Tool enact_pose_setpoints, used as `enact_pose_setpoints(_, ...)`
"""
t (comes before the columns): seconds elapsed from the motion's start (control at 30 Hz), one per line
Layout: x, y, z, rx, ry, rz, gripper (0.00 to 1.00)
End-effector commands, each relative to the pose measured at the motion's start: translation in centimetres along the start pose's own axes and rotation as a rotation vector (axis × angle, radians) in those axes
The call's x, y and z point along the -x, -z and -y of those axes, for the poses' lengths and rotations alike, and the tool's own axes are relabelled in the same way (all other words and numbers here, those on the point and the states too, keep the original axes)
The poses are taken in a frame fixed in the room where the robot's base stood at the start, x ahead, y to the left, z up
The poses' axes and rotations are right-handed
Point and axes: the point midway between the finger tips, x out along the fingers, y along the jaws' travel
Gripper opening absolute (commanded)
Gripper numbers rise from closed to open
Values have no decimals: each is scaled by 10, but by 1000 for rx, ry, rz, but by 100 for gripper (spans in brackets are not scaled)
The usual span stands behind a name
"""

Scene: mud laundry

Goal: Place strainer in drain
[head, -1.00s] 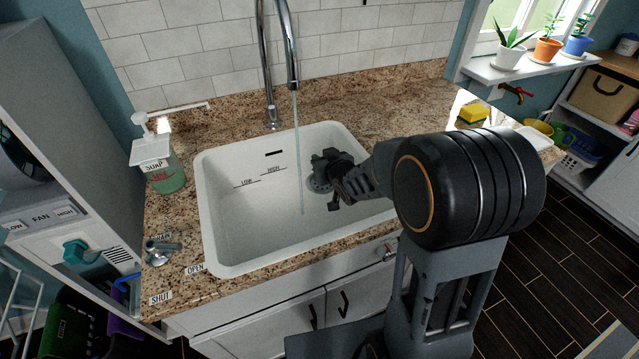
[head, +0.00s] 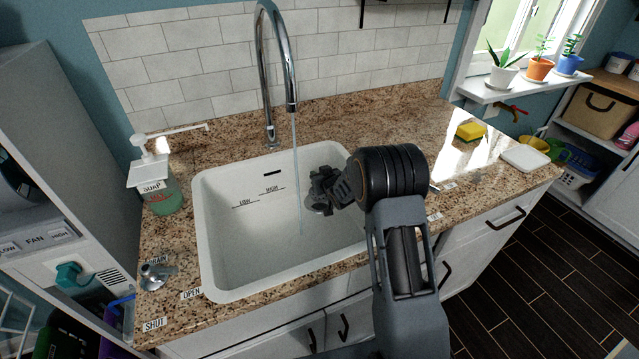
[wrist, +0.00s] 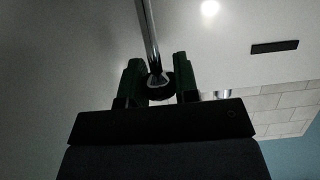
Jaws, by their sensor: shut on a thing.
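My gripper (head: 325,190) is low inside the white sink basin (head: 235,245), at its right side. It is shut on what looks like the strainer (head: 314,208), a grey round disc partly hidden below the fingers. In the wrist view, a dark round part with a pale ring (wrist: 160,85) sits between the two green fingers. The drain hole cannot be made out; my gripper and the disc cover that part of the basin. I cannot tell whether the disc touches the basin floor.
The tall chrome faucet (head: 264,75) runs a thin water stream (head: 297,170) just left of my gripper. A soap bottle (head: 160,190) and drain lever (head: 157,272) stand left of the basin. A yellow sponge (head: 471,131) lies on the counter at right.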

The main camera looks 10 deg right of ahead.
Motion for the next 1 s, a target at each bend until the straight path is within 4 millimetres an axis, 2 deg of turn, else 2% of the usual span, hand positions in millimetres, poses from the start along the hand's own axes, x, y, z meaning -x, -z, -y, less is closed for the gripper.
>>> enact_pose_setpoints(0.33, -17, -30, -2, -1, 0, 1, 0)
enact_pose_setpoints(0.8, -19, -37, -2, 0, 0, 0, 0)
enact_pose_setpoints(0.83, -19, -36, -2, 0, 0, 0, 30)
enact_pose_setpoints(1.0, -19, -36, -2, 0, 0, 0, 47)
